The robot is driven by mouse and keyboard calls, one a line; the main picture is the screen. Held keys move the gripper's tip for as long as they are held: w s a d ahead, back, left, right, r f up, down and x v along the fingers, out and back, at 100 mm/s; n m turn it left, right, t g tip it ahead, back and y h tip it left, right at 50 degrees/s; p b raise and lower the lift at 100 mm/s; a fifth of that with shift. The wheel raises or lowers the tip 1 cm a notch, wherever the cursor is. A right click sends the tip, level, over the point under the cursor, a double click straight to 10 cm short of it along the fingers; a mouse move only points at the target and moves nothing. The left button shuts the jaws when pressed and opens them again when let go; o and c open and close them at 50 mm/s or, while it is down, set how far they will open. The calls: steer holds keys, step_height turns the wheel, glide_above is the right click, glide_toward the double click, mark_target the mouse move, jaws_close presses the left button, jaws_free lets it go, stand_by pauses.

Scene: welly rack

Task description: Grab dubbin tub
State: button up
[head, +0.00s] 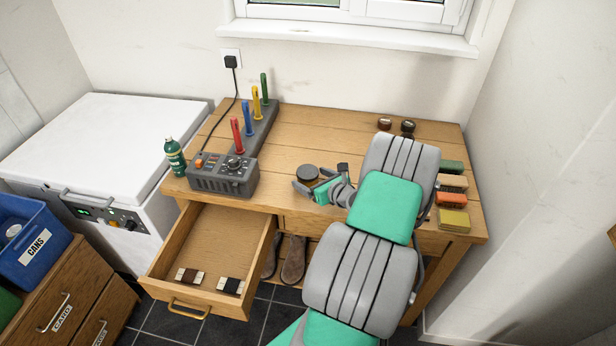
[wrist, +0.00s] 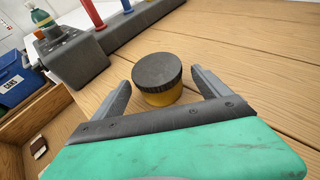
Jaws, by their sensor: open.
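The dubbin tub (head: 307,173) is a small round tub with a dark lid, standing upright on the wooden table. In the wrist view the tub (wrist: 158,80) shows a black ridged lid and a yellow body. My gripper (head: 312,188) is open, just above the table. In the wrist view the two fingers of my gripper (wrist: 157,88) stand on either side of the tub, with gaps to it.
The grey boot-dryer unit (head: 224,178) with coloured pegs stands left of the tub. An open drawer (head: 225,235) holds two small brushes below. Coloured blocks (head: 452,197) line the table's right side, and two small dark jars (head: 408,127) stand at the back. A green bottle (head: 175,157) is far left.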

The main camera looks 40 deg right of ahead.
steer(key=x, duration=0.3)
steer(key=shift+s, duration=0.1)
steer(key=shift+c, duration=0.4)
steer(key=c, duration=1.5)
